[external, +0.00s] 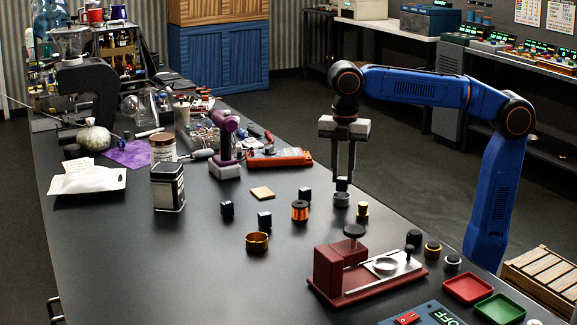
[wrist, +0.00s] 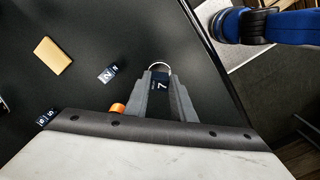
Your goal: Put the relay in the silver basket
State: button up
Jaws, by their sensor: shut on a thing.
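My gripper (external: 342,184) points straight down near the table's right edge. In the wrist view its fingers (wrist: 160,88) are shut on a small dark block, the relay (wrist: 161,84), with a white 7 on its top. The silver basket (external: 341,200) is a small round metal cup on the table, directly under my fingertips. In the wrist view its bright rim (wrist: 159,65) shows just beyond the relay; the rest is hidden by the fingers and relay. I cannot tell whether the relay is above the basket or partly inside it.
A gold basket (external: 257,241) sits further left. The red stand (external: 335,280) and several small parts lie nearer the camera. A tan tile (wrist: 52,55) lies flat.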

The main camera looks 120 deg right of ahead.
jog(key=shift+f, duration=0.2)
jog(key=o, duration=1.1)
jog(key=shift+r, duration=3.5)
